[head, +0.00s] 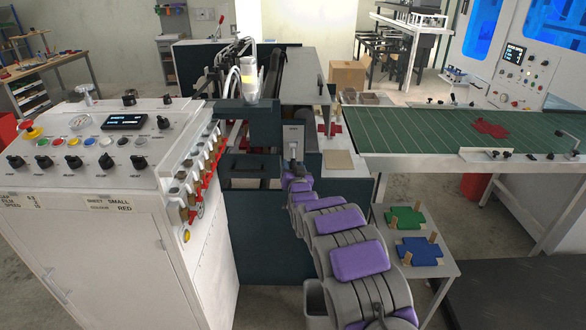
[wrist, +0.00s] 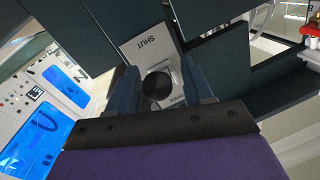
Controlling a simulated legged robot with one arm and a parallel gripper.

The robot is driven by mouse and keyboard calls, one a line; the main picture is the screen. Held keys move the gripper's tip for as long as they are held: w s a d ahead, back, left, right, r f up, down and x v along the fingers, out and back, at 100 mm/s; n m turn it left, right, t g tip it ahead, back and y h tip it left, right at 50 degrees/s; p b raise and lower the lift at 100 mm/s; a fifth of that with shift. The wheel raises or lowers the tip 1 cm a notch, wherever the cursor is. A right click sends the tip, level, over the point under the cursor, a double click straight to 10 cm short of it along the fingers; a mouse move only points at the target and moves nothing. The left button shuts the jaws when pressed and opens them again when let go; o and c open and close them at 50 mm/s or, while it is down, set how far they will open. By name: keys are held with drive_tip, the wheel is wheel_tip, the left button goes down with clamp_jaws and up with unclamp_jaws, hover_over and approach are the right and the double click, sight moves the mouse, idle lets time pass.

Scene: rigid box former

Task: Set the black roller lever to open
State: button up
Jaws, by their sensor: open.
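The black roller lever shows its round black knob (wrist: 157,86) in the wrist view. It stands in front of a pale plate (wrist: 146,42) marked SHUT at one end and OPEN at the other. The knob covers part of the plate, and I cannot tell which mark the lever is set to. My gripper (wrist: 162,88) is open, with one dark finger on each side of the knob; contact is not clear. In the head view my gripper (head: 294,171) is at the front of the dark machine (head: 263,225), just below the plate (head: 293,138).
A white control cabinet (head: 90,250) with knobs and red-handled valves stands close on the left. A green table (head: 400,135) is at the right. A small side table (head: 440,268) holds green and blue pieces. A grey bin (head: 316,305) stands on the floor below my arm.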

drive_tip(key=shift+c, duration=0.4)
clamp_jaws()
